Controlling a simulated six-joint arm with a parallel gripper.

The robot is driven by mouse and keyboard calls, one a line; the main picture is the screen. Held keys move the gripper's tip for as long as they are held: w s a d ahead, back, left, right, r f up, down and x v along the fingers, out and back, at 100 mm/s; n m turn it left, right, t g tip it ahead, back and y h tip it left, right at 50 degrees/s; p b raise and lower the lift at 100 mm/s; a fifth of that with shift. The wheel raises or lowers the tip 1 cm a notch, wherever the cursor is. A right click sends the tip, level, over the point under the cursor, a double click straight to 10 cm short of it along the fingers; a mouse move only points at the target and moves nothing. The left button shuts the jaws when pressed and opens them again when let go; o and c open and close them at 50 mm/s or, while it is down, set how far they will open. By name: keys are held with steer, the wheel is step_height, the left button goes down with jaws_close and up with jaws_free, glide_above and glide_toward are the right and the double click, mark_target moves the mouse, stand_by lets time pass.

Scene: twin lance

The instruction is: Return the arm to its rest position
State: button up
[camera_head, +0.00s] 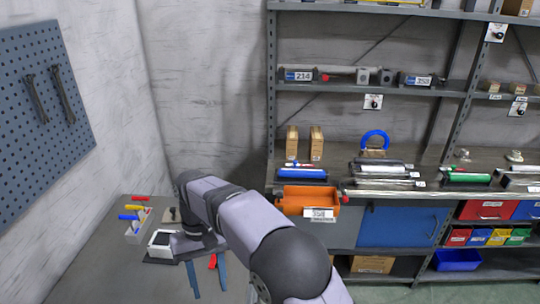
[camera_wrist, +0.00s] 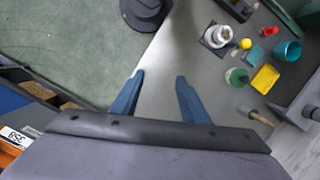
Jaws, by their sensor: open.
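My arm (camera_head: 260,240) reaches from the lower right of the head view to the left, over the grey bench. My gripper (camera_wrist: 160,78) has two blue fingers spread apart, with nothing between them. In the head view my gripper (camera_head: 208,284) points down near the bench's right part. In the wrist view the fingers lie over the bench edge, apart from the small objects.
The wrist view shows a teal cup (camera_wrist: 287,51), a yellow tray (camera_wrist: 265,79) and a hammer-like tool (camera_wrist: 262,118) on the bench. An orange bin (camera_head: 308,200) and blue cabinet (camera_head: 398,226) stand right of my arm. A pegboard (camera_head: 35,110) hangs left.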

steer(key=w+d+m, duration=0.1)
steer(key=d+m, duration=0.1)
steer(key=d, duration=1)
steer(key=s+d+f+m+t, duration=0.1)
steer(key=s+d+f, duration=0.1)
steer(key=s+d, duration=0.4)
steer(key=s+d+f+m+t, duration=0.1)
steer(key=s+d, duration=0.6)
steer(key=d, duration=0.7)
step_height(320, 180, down, 3)
steer(key=shift+r+m+y+b, duration=0.15)
steer(key=shift+m+y+b, duration=0.25)
steer(key=shift+m+b, duration=0.1)
